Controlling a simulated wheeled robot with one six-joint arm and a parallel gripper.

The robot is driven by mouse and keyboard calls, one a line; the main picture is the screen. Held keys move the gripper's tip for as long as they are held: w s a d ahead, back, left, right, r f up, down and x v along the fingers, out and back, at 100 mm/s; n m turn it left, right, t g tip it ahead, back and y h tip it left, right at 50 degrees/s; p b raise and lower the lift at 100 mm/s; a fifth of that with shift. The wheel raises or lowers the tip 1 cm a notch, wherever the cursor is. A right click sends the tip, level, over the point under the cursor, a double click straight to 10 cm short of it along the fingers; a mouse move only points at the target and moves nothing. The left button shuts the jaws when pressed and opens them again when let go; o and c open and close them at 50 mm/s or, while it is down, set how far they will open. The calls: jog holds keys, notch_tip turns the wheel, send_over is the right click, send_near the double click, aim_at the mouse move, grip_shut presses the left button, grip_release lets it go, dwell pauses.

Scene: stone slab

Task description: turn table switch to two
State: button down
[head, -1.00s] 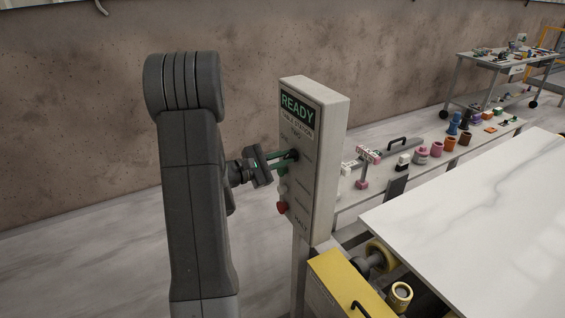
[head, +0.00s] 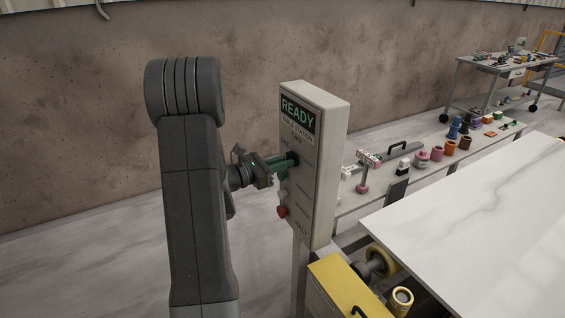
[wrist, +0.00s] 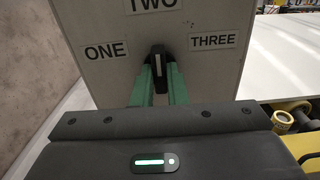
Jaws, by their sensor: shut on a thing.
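The table switch (wrist: 157,66) is a black knob with a white mark on the front of the control box. In the wrist view it sits below the TWO label (wrist: 153,5), between the ONE label (wrist: 106,51) and the THREE label (wrist: 213,41). Its white mark points up, toward TWO. My gripper (wrist: 157,84) has its green fingers closed on the knob from both sides. In the head view my gripper (head: 284,165) meets the upper front of the control box (head: 332,150), where the fingers largely hide the knob.
A red button (head: 282,211) sits lower on the box front. A white stone slab (head: 480,210) lies to the right, beside a yellow machine part (head: 345,285). A bench with tools and spools (head: 422,157) stands behind. Open floor lies left of the box.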

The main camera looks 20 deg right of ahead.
dwell(0.5)
jog(key=c, duration=1.4)
grip_release()
jog(key=shift+c, duration=0.2)
jog(key=s+a+b, duration=0.1)
jog(key=a+b, duration=0.2)
jog(key=a, duration=1.1)
jog(key=shift+d, duration=0.2)
jog(key=w+d+p, duration=0.1)
jog(key=d+p, duration=0.2)
jog(key=d, duration=1)
jog(key=shift+d, duration=0.3)
